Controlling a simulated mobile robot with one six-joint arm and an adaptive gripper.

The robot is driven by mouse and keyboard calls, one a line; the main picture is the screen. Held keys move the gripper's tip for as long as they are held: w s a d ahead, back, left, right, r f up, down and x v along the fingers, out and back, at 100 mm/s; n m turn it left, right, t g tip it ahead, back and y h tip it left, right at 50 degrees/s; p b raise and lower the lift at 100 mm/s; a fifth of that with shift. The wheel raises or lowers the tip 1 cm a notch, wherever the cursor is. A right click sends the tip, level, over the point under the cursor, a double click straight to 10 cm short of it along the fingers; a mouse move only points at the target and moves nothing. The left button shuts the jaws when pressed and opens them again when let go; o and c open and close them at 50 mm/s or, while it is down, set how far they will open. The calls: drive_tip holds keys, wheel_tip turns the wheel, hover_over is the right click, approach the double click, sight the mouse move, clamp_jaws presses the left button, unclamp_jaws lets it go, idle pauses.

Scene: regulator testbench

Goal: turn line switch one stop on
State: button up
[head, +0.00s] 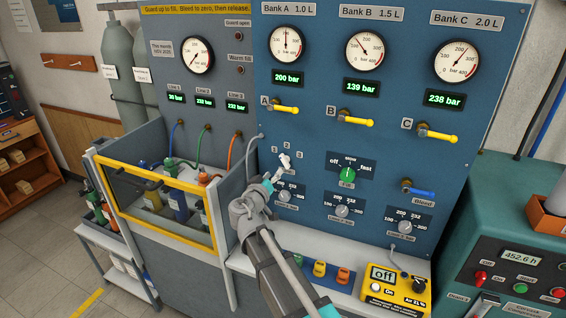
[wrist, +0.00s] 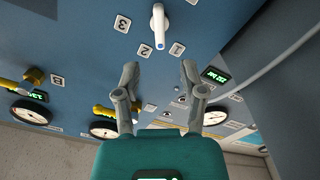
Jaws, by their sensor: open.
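The line switch is a small white lever (head: 285,160) on the blue panel, below the labels 1, 2 and 3. In the wrist view the lever (wrist: 161,20) shows at the top centre, and its narrow end seems to point toward label 2 (wrist: 145,50). Label 1 (wrist: 177,48) is to the right there and label 3 (wrist: 122,24) to the left. My gripper (wrist: 159,72) is open and empty, with its two fingers spread apart, and the lever lies beyond the fingertips. In the head view my gripper (head: 277,176) is just below the lever; contact is unclear.
Limit knobs (head: 342,211) and a green fill knob (head: 348,174) are right of my arm. Yellow valve handles (head: 357,118) sit above. A yellow-framed guard (head: 155,205) encloses bottles at left. A yellow meter (head: 396,290) stands on the ledge.

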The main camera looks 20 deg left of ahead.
sight(283, 162)
drive_tip(key=w, duration=0.8)
drive_tip(key=shift+w+d, duration=0.25)
drive_tip(key=shift+d, duration=0.1)
clamp_jaws()
